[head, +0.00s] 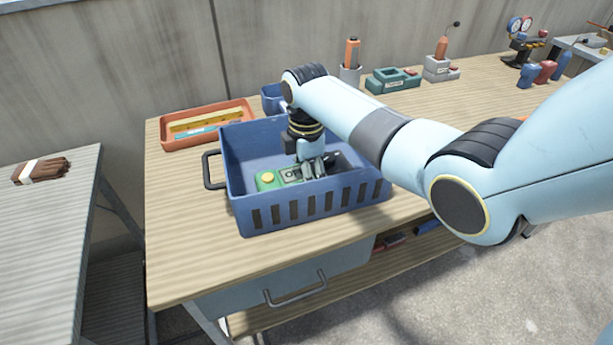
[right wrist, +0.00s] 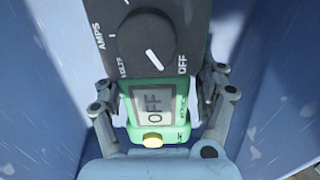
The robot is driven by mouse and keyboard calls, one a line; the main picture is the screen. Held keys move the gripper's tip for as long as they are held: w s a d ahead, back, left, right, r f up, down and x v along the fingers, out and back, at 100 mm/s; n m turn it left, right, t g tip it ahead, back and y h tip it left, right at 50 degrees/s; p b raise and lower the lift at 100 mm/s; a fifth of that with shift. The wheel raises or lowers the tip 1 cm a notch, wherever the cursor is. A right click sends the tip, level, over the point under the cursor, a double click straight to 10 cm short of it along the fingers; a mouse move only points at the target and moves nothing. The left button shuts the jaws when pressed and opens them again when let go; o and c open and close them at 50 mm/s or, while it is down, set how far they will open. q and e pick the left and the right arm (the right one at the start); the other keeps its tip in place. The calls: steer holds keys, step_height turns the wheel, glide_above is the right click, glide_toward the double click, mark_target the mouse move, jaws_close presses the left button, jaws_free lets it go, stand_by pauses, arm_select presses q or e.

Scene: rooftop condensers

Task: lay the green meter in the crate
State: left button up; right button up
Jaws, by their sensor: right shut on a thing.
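The green meter (head: 268,180) is inside the blue crate (head: 300,213), near its front wall. My right gripper (head: 312,168) reaches down into the crate, shut on the meter. In the right wrist view the fingers of this gripper (right wrist: 160,100) lie on both sides of the meter. Crate walls show around it; whether the meter touches the crate floor I cannot tell. My left gripper is not in view.
An orange tray (head: 205,122) stands behind the crate at left. A small blue container (head: 272,98) is just behind the crate. A green holder (head: 393,80) and a grey stand (head: 437,68) stand at the back. The wooden bench left of the crate (head: 180,225) is clear.

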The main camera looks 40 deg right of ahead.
steer(key=o, duration=1.6)
steer(key=shift+f, duration=0.1)
steer(key=shift+o, duration=0.2)
step_height(320, 180, up, 12)
steer(key=p, duration=0.1)
